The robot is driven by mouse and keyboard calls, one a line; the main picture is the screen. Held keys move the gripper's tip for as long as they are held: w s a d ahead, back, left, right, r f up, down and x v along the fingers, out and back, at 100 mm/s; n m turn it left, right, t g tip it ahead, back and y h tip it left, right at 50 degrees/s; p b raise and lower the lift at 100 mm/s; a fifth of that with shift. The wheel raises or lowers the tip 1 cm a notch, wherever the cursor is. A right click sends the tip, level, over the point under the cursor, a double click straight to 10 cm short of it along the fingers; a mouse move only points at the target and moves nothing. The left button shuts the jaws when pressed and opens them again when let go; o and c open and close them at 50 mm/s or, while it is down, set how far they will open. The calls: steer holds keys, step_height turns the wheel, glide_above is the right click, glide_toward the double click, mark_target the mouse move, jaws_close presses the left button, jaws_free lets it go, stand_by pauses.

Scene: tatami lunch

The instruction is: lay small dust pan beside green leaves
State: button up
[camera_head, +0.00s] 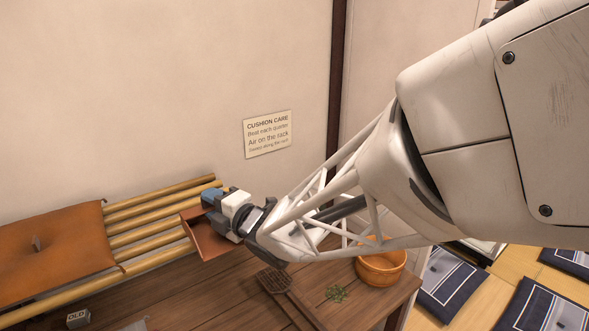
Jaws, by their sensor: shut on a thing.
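My gripper (219,212) is at the centre left, shut on a small reddish-brown dust pan (204,241). The pan is held tilted beside the right ends of the bamboo poles, and it looks raised above the wooden table; the exact gap cannot be told. The gripper covers part of it.
A dark slatted tool (274,281) lies left of the leaves, its handle running nearer. The orange-brown wooden tub (382,268) stands right. Bamboo poles (160,208) carry a brown cushion (50,252). A small block marked OLD (78,318) is front left. Bare table (225,295) shows below the pan.

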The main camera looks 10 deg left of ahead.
steer(key=shift+r, duration=0.2)
stand_by(0.6)
steer(key=shift+w+a+f, duration=0.25)
steer(key=shift+w+a, duration=1.4)
steer(key=shift+w, duration=0.25)
steer(key=shift+w+a+f, duration=0.25)
steer(key=shift+w+a, duration=1.35)
steer(key=shift+w, duration=0.35)
steer(key=shift+w+a+f, duration=0.25)
steer(key=shift+w+a, duration=1.4)
steer(key=shift+w, duration=0.25)
steer(key=shift+w+a, duration=0.3)
steer(key=shift+w, duration=0.1)
steer(key=shift+f, duration=1.8)
steer(key=shift+f, duration=0.1)
steer(key=o, duration=1)
steer(key=shift+c, duration=0.2)
steer(key=shift+s, duration=0.1)
